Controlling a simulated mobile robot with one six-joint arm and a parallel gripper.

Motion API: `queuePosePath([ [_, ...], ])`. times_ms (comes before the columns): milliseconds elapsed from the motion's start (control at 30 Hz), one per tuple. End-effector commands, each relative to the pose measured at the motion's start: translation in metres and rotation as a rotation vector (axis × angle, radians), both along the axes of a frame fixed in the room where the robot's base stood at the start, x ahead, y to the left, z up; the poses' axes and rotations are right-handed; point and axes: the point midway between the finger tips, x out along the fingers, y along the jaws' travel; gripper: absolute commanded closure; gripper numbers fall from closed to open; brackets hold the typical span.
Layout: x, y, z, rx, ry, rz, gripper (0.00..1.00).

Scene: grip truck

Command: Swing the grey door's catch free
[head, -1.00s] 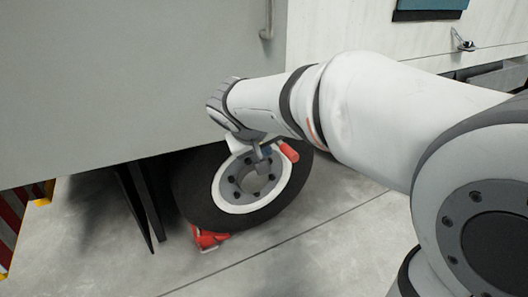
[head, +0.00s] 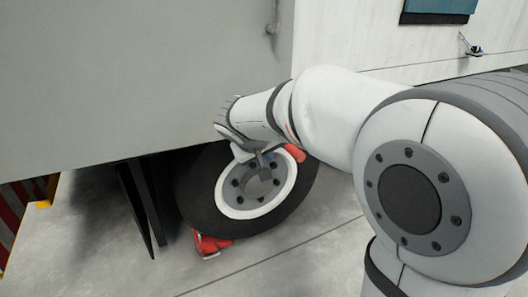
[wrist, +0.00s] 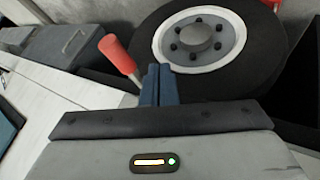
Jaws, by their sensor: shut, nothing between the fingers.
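The grey door (head: 130,70) is the large flat panel filling the upper left of the head view, with a thin metal rod (head: 274,18) near its right edge. A red-gripped handle (wrist: 118,55), which looks like the catch's lever, points up and left in the wrist view. It also shows in the head view (head: 295,153), partly hidden by my arm. My gripper (wrist: 158,80) is shut and empty, its blue-grey fingers close beside the handle's lower end, to the right of its red grip. I cannot tell whether they touch the metal stem.
A black tyre with a white rim (head: 218,205) stands just below my gripper. A red chock (head: 210,244) sits at its foot. Dark flaps (head: 142,205) hang to its left. Concrete floor (head: 300,240) is open in front. The white truck side (head: 345,40) is at the right.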

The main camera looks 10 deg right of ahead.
Motion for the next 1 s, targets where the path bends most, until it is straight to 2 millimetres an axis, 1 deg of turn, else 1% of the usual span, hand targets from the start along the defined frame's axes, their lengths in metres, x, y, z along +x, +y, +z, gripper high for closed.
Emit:
queuePosePath([
  [33, 0.007, -0.005, -0.014, -0.001, 0.003, -0.003, 1.0],
  [200, 0.025, -0.017, -0.04, -0.001, 0.002, -0.003, 1.0],
  [267, 0.029, -0.028, -0.033, 0.001, -0.004, -0.006, 1.0],
  [333, 0.031, -0.038, -0.031, 0.001, -0.003, -0.006, 1.0],
  [500, 0.036, -0.051, -0.028, 0.0, -0.002, -0.003, 1.0],
  [633, 0.037, -0.054, -0.026, 0.0, -0.001, -0.001, 1.0],
  [1000, 0.037, -0.054, -0.026, 0.0, -0.001, 0.005, 1.0],
])
